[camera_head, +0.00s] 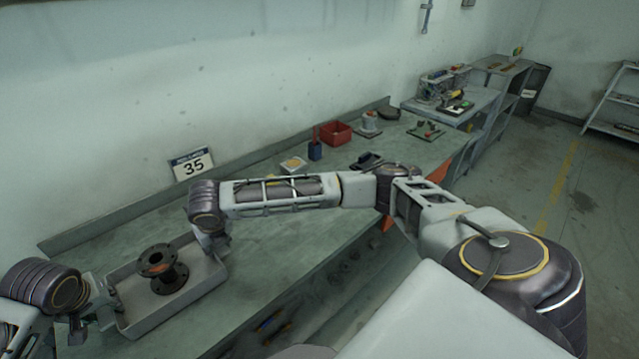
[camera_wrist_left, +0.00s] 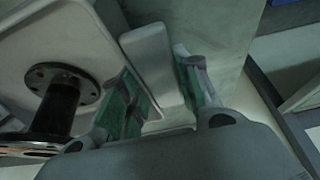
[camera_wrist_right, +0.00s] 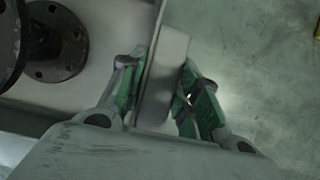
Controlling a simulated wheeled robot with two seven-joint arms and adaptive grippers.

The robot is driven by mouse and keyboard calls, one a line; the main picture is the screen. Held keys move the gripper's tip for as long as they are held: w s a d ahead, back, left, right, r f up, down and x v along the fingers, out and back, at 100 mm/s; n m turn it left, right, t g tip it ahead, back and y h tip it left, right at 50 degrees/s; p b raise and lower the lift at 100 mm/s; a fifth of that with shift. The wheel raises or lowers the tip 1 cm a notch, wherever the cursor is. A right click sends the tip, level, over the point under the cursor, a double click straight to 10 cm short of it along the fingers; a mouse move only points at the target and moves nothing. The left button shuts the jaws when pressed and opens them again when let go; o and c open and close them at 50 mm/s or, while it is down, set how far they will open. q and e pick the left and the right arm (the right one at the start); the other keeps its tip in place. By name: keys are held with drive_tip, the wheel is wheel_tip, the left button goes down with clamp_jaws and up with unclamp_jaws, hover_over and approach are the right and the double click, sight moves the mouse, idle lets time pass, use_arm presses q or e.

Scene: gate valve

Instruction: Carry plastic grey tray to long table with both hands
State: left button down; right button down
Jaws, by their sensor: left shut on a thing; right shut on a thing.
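The grey plastic tray (camera_head: 190,296) is on or just above the long table (camera_head: 290,245) at the lower left of the head view; I cannot tell if it touches. A dark flanged spool piece (camera_head: 163,272) stands upright in it. My left gripper (camera_head: 100,305) is at the tray's left end, and the left wrist view shows its green-padded fingers (camera_wrist_left: 158,95) closed around the tray's handle (camera_wrist_left: 150,60). My right gripper (camera_head: 215,248) is at the right end, its fingers (camera_wrist_right: 168,95) closed around the other handle (camera_wrist_right: 165,65). The spool's flange also shows in the right wrist view (camera_wrist_right: 55,42).
A sign reading 35 (camera_head: 192,165) is by the wall. Bare table surface lies right of the tray. A shelf (camera_head: 615,105) stands at far right.

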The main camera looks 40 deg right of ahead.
use_arm(q)
drive_tip(key=shift+a+f+b, duration=0.1)
drive_tip(key=shift+f+b, duration=0.1)
drive_tip(key=shift+b, duration=0.1)
use_arm(e)
drive_tip(key=shift+d+f, duration=0.1)
drive_tip(key=shift+f, duration=0.1)
use_arm(q)
drive_tip(key=c, duration=1.4)
unclamp_jaws()
drive_tip(key=shift+f, duration=0.1)
use_arm(e)
drive_tip(key=c, duration=1.4)
unclamp_jaws()
drive_tip(key=shift+f, duration=0.1)
use_arm(q)
drive_tip(key=o, duration=0.4)
drive_tip(key=shift+c, duration=0.2)
use_arm(e)
drive_tip(key=o, duration=0.4)
drive_tip(key=shift+c, duration=0.2)
use_arm(q)
drive_tip(key=v, duration=1.2)
use_arm(e)
drive_tip(key=v, duration=1.2)
use_arm(q)
drive_tip(key=shift+s, duration=0.1)
use_arm(e)
drive_tip(key=shift+s, duration=0.15)
